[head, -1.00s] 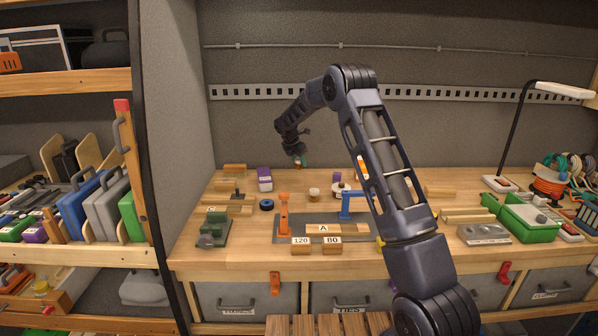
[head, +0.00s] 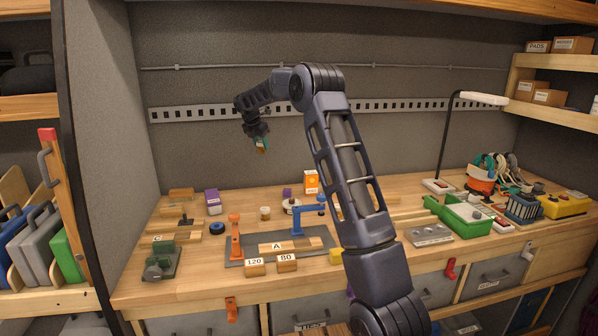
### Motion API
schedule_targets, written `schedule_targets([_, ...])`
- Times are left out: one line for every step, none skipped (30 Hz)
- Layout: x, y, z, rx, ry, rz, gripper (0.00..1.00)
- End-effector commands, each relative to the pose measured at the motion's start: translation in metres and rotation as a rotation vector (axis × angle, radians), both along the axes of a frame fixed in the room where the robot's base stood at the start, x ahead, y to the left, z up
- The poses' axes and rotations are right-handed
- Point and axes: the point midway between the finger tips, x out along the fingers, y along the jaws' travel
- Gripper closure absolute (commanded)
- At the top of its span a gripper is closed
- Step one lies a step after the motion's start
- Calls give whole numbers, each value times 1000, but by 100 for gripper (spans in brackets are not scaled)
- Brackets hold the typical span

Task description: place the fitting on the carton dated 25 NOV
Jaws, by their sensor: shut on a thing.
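My gripper (head: 260,141) is at the end of the raised arm, pointing down above the back left of the bench, in front of the grey wall. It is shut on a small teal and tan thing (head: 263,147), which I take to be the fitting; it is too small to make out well. It hangs clear of the bench. Several cardboard cartons stand on the shelves at the upper right, among them one marked PADS (head: 537,47), one beside it (head: 572,45) and one below (head: 549,97). No 25 NOV date can be read on any.
My arm hides part of the bench's middle.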

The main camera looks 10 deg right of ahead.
Motion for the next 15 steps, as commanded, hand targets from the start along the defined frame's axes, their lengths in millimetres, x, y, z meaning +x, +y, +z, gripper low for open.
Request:
schedule_targets([3,-24,10,2,-2,-6,88])
schedule_targets([3,-36,14,3,-2,-6,88])
schedule_targets([4,-52,21,4,-2,-5,88])
schedule_targets([4,-64,25,4,-3,-6,88])
schedule_targets([5,-76,30,4,-1,-4,88])
schedule_targets([5,-92,36,5,-2,-4,88])
schedule_targets([4,-104,40,5,-2,-4,88])
schedule_targets([4,-115,45,5,-2,-2,88])
schedule_targets([3,-130,51,4,-3,-1,88])
schedule_targets([2,-141,55,4,-3,1,88])
schedule_targets([1,-152,59,3,-4,1,88])
schedule_targets([0,-165,64,2,-4,3,88])
schedule_targets([-2,-174,68,2,-4,3,88])
schedule_targets([-3,-182,72,0,-5,5,88])
schedule_targets([-4,-193,75,0,-5,5,88])
